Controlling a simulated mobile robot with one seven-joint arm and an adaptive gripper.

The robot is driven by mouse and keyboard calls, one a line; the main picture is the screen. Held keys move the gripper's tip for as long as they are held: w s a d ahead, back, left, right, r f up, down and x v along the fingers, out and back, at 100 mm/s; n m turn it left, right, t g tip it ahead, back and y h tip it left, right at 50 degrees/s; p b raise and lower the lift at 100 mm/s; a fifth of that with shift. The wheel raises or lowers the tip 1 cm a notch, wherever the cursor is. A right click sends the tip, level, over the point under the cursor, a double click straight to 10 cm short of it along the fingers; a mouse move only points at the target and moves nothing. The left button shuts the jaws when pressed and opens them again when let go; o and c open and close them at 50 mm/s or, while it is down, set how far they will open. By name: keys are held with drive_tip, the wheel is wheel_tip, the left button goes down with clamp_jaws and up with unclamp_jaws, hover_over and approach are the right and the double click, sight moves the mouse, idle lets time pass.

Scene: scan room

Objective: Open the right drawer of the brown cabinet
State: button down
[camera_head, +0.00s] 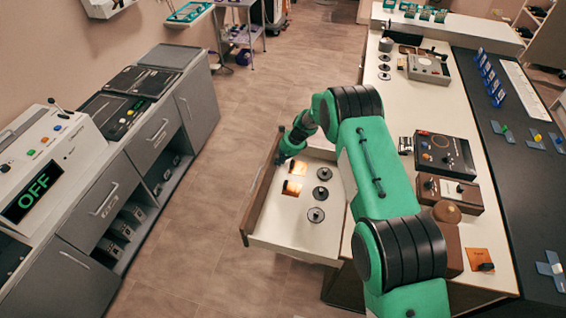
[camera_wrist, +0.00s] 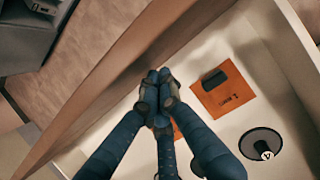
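A drawer with a brown front panel (camera_head: 258,195) and white inside is pulled well out from under the white-topped counter (camera_head: 338,60). I cannot tell from the pictures whether it is the cabinet's right drawer. My gripper (camera_head: 286,152) is at the far end of the drawer, by the front panel. In the wrist view, the fingertips of my gripper (camera_wrist: 158,88) are together with nothing seen between them. They overlap the inner side of the drawer's front panel (camera_wrist: 112,75); whether they touch it is unclear.
Inside the drawer lie orange cards (camera_head: 292,188) and black round knobbed pieces (camera_head: 316,214). Grey cabinets (camera_head: 110,200) with a machine reading OFF (camera_head: 40,165) line the left wall. The floor (camera_head: 190,220) between is clear. Devices (camera_head: 443,153) stand on the counter.

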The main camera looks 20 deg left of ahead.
drive_tip(key=shift+d, duration=0.15)
drive_tip(key=shift+d, duration=2)
drive_tip(key=p+v, duration=0.1)
drive_tip(key=v, duration=0.8)
drive_tip(key=shift+r+p, duration=0.4)
drive_tip(key=shift+r, duration=0.05)
